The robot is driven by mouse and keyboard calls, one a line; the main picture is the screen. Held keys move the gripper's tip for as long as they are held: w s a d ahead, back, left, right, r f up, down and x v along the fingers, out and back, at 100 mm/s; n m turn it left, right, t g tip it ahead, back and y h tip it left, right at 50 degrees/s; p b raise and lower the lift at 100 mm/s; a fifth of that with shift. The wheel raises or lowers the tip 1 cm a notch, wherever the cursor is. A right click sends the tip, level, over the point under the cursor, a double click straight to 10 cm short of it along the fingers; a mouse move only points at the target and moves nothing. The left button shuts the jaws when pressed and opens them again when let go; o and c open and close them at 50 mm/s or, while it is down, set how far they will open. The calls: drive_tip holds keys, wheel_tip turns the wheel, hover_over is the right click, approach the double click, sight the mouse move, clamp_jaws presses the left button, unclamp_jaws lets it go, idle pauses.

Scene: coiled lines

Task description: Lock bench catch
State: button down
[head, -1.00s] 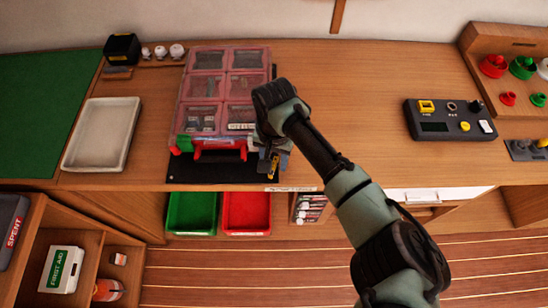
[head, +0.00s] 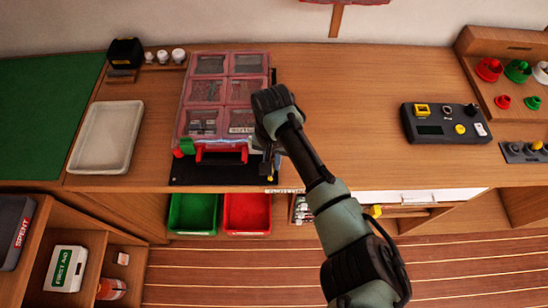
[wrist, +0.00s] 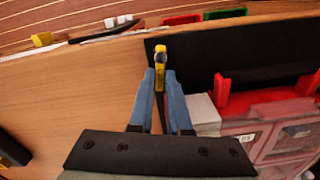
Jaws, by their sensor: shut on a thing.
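The bench catch shows in the wrist view as a yellow and black lever (wrist: 160,62) at the corner of a black mat (wrist: 230,60). My gripper (wrist: 160,82) has its two blue fingers on either side of the lever and is shut on it. In the head view my gripper hangs over the mat's right end, beside the clear-lidded red case (head: 222,100); my wrist hides most of the fingers and the catch there. The case is closed-looking, with red clasps (head: 220,154) along its front.
A pale tray (head: 105,137) lies left of the case. A black control box (head: 445,123) stands to the right, with bare bench between. Green (head: 193,213) and red (head: 247,212) bins sit below the bench's front edge.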

drive_tip(key=shift+w+a+r+n+p, duration=0.1)
drive_tip(key=shift+a+r+n+p, duration=0.25)
drive_tip(key=shift+p, duration=0.3)
drive_tip(key=shift+f+n, duration=0.35)
drive_tip(key=shift+n, duration=0.6)
drive_tip(key=shift+f, duration=0.1)
drive_tip(key=c, duration=0.9)
unclamp_jaws()
drive_tip(key=shift+s, duration=0.2)
drive_tip(key=shift+d, duration=0.1)
wheel_tip(320, 180, up, 13)
drive_tip(key=shift+f+b, duration=0.1)
drive_tip(key=shift+b, duration=0.3)
